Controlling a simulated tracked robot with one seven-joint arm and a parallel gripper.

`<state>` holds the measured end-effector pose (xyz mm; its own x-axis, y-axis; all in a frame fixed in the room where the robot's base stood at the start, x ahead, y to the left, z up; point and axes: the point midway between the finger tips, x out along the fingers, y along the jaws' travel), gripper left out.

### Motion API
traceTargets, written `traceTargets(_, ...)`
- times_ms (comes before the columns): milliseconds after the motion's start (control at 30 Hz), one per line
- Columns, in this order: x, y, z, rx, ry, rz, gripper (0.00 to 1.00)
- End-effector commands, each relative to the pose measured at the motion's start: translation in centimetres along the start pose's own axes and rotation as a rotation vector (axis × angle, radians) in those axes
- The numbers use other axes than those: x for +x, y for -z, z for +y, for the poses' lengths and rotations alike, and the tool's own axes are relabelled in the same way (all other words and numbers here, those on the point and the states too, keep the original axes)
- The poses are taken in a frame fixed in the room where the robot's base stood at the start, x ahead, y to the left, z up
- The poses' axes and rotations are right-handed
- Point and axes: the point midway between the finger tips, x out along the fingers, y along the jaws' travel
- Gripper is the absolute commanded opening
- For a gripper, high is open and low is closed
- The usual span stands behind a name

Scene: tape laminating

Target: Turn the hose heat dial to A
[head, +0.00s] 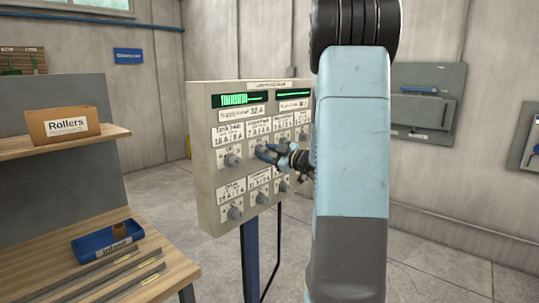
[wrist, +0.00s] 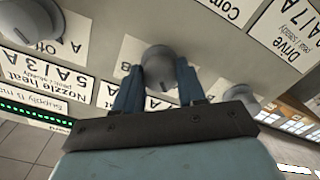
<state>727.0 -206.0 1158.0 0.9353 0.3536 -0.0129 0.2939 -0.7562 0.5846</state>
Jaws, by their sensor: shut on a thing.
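The control panel (head: 207,180) stands on a post, with two rows of grey dials under white labels. My gripper (head: 268,152) reaches in from the right to a dial in the upper row, just right of the leftmost dial (head: 232,160). In the wrist view my gripper (wrist: 158,85) has its two blue fingers closed around a grey dial (wrist: 158,58). A letter B and a letter A show on the white plate beside this dial. I cannot read a "hose heat" label in either view, nor tell the dial's exact setting.
Other dials sit close by, one at upper left (wrist: 32,20) and one at right (wrist: 242,95) in the wrist view. A workbench (head: 165,275) with a blue tray (head: 90,250) and a Rollers box (head: 62,127) on its shelf stands left. Grey floor is clear around the panel post.

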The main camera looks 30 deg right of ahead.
Motion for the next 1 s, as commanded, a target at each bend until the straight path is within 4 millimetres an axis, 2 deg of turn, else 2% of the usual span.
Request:
traceTargets(400,-0.09,-0.14,-0.04,-0.004,0.0,-0.004,0.09)
traceTargets(433,-0.09,-0.14,-0.04,-0.004,0.0,-0.004,0.43)
traceTargets(600,-0.03,-0.08,-0.06,-0.004,0.001,-0.002,0.59)
traceTargets(700,-0.01,-0.05,-0.07,-0.004,0.001,-0.001,0.66)
traceTargets(1000,-0.43,-0.02,-0.04,-0.005,0.001,-0.001,0.66)
